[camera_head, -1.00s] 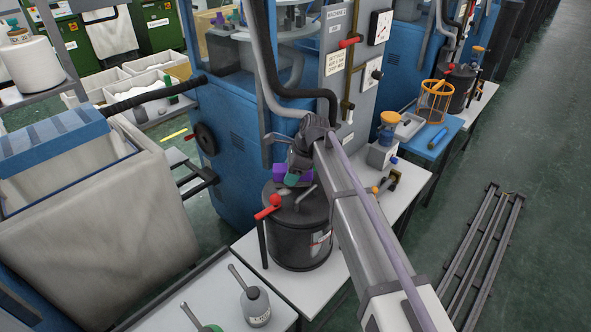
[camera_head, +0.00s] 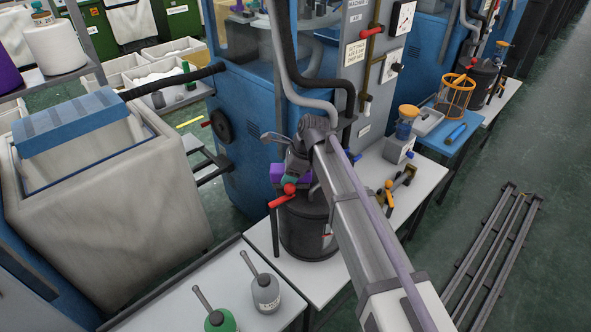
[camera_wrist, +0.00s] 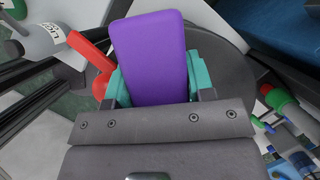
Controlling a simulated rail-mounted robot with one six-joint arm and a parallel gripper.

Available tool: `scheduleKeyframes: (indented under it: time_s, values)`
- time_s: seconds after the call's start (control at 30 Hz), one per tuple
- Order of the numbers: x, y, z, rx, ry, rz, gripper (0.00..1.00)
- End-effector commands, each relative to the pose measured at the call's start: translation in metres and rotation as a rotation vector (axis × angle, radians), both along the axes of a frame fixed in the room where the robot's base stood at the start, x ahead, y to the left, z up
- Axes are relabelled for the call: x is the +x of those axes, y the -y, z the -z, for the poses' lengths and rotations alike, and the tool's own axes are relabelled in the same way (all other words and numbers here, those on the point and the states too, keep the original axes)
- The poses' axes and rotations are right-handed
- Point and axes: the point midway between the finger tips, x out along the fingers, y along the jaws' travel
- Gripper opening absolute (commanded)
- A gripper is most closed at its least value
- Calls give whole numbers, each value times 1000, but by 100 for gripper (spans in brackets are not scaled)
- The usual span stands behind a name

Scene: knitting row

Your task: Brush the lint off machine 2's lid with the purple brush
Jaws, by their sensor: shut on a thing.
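My gripper (camera_head: 289,181) is shut on the purple brush (camera_head: 277,172), which shows as a purple block at the fingertips. In the wrist view the purple brush (camera_wrist: 150,55) sits between the teal fingertips of my gripper (camera_wrist: 155,85). The gripper is above a black round pot (camera_head: 303,238) with a red lever (camera_head: 281,198); the dark round lid (camera_wrist: 225,65) fills much of the wrist view behind the brush. I cannot tell whether the brush touches it. My arm hides part of the pot. No lint can be made out, and I cannot read which machine is number 2.
A blue machine (camera_head: 240,120) with hoses and a grey panel (camera_head: 358,75) stands behind the pot. Grey and green bottles (camera_head: 265,293) stand on the front table. A cloth bin (camera_head: 110,205) is at left. A farther table holds an orange basket (camera_head: 455,97). Metal rails (camera_head: 492,255) lie on the floor.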

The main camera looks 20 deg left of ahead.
Motion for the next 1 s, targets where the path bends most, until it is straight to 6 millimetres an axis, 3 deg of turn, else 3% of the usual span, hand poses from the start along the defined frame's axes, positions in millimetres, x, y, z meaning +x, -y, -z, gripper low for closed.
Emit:
scheduleKeyframes:
  time_s: [0.37,0.7,1.0]
  values:
    - [-5,-2,3,0,-3,0,30]
    - [27,10,1,1,-1,2,30]
    - [36,14,1,1,-1,1,30]
